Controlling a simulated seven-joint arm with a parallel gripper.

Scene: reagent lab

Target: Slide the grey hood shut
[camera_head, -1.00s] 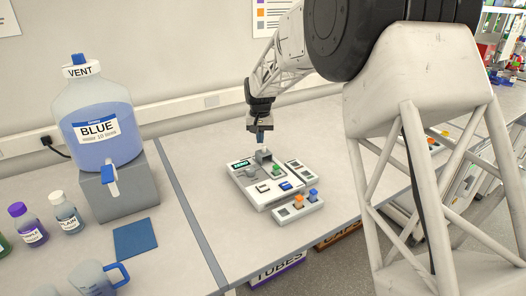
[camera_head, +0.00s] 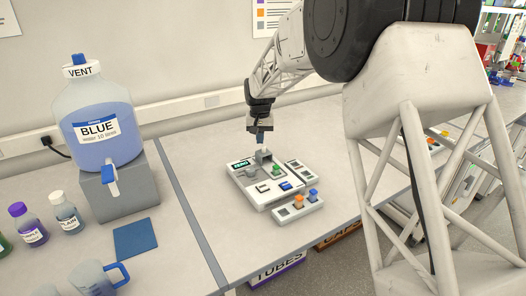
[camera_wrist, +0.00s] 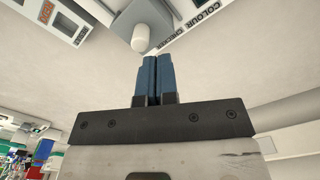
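The grey hood (camera_head: 263,156) sits near the back edge of the white colour checker (camera_head: 257,189), on the bench. In the wrist view the hood (camera_wrist: 147,12) shows at the top, with a pale rounded knob (camera_wrist: 140,38) on it. My gripper (camera_head: 261,144) points down just above and behind the hood. In the wrist view its blue fingers (camera_wrist: 155,58) are together with nothing between them. The fingertips lie close to the knob; whether they touch it I cannot tell.
A block with orange and blue pegs (camera_head: 299,207) stands at the checker's front. A green block (camera_head: 276,169) is on the checker. A large blue-liquid bottle (camera_head: 97,125) on a grey stand, small bottles (camera_head: 66,212) and a blue mat (camera_head: 135,238) are at left.

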